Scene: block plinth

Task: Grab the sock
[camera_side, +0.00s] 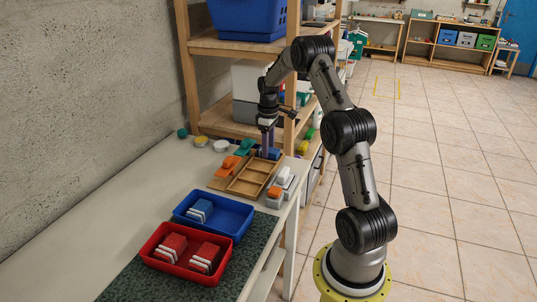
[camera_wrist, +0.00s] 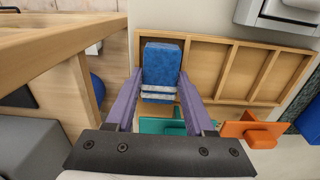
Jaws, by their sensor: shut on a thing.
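My gripper (camera_wrist: 160,78) has two purple fingers, one on each side of a blue folded sock (camera_wrist: 162,64) with white bands. It is shut on the sock. In the side view my gripper (camera_side: 265,155) points down by the far end of the wooden compartment tray (camera_side: 250,194), and the sock shows as a small blue patch (camera_side: 274,153) beside the fingers. Whether the sock touches the surface below is hard to tell.
A blue tray (camera_side: 240,231) holds a blue banded bundle, and a red tray (camera_side: 205,279) holds two red ones. Orange (camera_side: 231,162) and teal (camera_side: 244,147) pieces lie near the wooden tray. A wooden shelf post (camera_side: 290,130) stands close to my gripper.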

